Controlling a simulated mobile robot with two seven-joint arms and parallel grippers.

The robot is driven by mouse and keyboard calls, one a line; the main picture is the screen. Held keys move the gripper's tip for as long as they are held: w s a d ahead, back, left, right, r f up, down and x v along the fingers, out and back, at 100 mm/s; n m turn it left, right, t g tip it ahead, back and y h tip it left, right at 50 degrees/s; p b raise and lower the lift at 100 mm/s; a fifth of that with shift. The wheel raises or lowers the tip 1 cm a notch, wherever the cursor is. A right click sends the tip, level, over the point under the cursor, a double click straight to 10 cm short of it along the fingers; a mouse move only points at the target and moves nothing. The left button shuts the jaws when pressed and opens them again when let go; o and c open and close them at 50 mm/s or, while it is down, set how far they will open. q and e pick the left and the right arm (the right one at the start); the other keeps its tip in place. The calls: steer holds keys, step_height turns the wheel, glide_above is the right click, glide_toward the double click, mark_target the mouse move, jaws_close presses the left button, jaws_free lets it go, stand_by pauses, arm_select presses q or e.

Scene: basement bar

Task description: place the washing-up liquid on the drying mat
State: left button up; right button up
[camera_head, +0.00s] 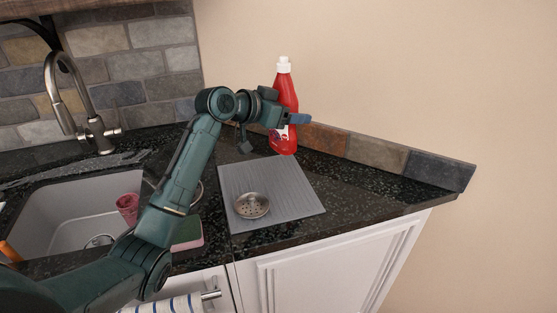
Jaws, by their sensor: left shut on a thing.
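The washing-up liquid (287,88) is a red bottle with a white cap. It is upright at the back of the counter, by the far edge of the mat. My left gripper (296,119) is shut on the bottle at its middle, with a blue fingertip showing across it. I cannot tell whether the bottle's base touches the surface. The drying mat (291,190) is a grey ribbed rectangle on the dark counter, in front of the bottle. A metal sink strainer (252,205) lies on the mat's front left part. My right gripper is not in view.
The sink (70,205) is at the left, with a tap (75,100) behind it and a pink cup (128,207) inside. A sponge (188,234) lies left of the mat. A low stone upstand (375,155) edges the counter. The mat's right part is clear.

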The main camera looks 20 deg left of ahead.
mark_target(287, 142)
arm_select(q)
steer(key=shift+s+f, duration=0.15)
steer(key=shift+f, duration=3.85)
steer(key=o, duration=1.4)
steer(key=shift+f, duration=0.2)
steer(key=shift+c, duration=0.2)
steer(key=shift+r+p, duration=0.1)
steer(key=shift+p, duration=0.2)
steer(key=b+v, duration=0.1)
steer(key=v, duration=1.1)
steer(key=shift+s, duration=0.1)
